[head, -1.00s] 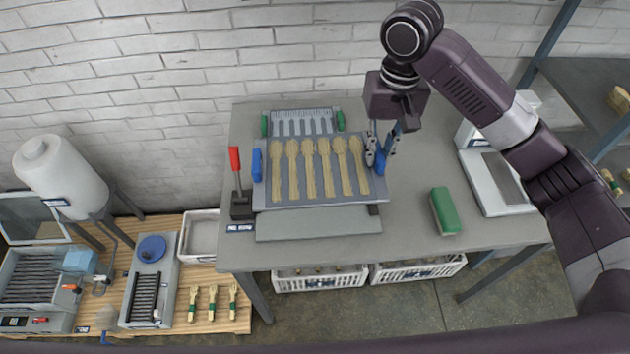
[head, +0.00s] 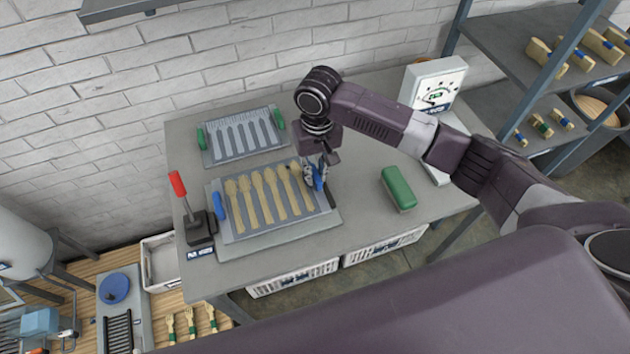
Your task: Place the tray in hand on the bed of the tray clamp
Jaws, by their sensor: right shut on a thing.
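The tray (head: 229,232) is a grey plate with several wooden spoons lying side by side in it and blue handles at its left and right ends. My right gripper (head: 316,178) is shut on the tray's right blue handle. The tray lies flat over the bed of the tray clamp (head: 333,222), whose edge shows along the front and right. I cannot tell whether the tray touches the bed. The clamp's red-tipped lever (head: 178,184) stands up at its left, on a dark block (head: 200,230). My left gripper is not in view.
A slotted tray with green handles (head: 240,139) lies behind the clamp. A green block (head: 398,188) lies to the right on the table (head: 365,140). A dial scale (head: 433,85) stands at the back right, near my right arm. White crates (head: 293,280) sit below the table's front.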

